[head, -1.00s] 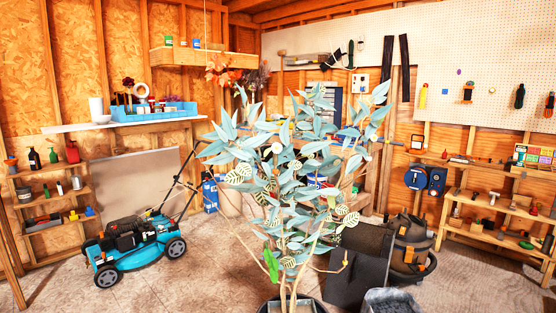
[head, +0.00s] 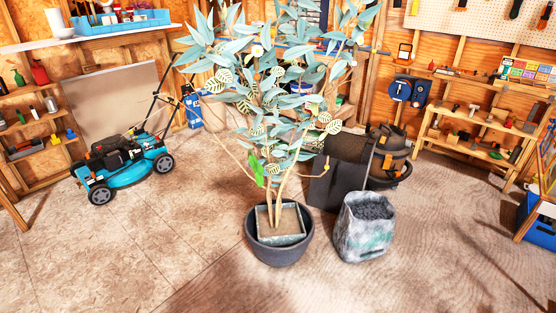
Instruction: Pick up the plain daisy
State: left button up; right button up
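A tall leafy plant (head: 290,101) with blue-green leaves and several pale striped leaves stands in a dark round pot (head: 279,255) in the middle of the floor. A small pale round bloom (head: 257,51) shows among its upper leaves. It is too small to tell whether it is a plain daisy. A bright green leaf or clip (head: 257,170) is low on the stems. Neither of my grippers is in view.
A grey mottled planter (head: 363,238) stands right of the pot, with a dark vacuum (head: 388,155) behind. A blue mower (head: 125,162) is at left. Shelves (head: 480,125) line the right wall. The floor (head: 130,250) at front left is clear.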

aim_at(257, 51)
jog(key=i+l+u, duration=0.3)
jog(key=i+l, duration=0.15)
jog(key=i+l+u, duration=0.15)
jog(key=l, duration=0.3)
jog(key=i+l+u, duration=0.15)
jog(key=i+l, duration=0.15)
jog(key=i+l+u, duration=0.2)
jog(key=l, duration=0.2)
jog(key=i+l+u, duration=0.15)
jog(key=l, duration=0.25)
jog(key=k, duration=0.05)
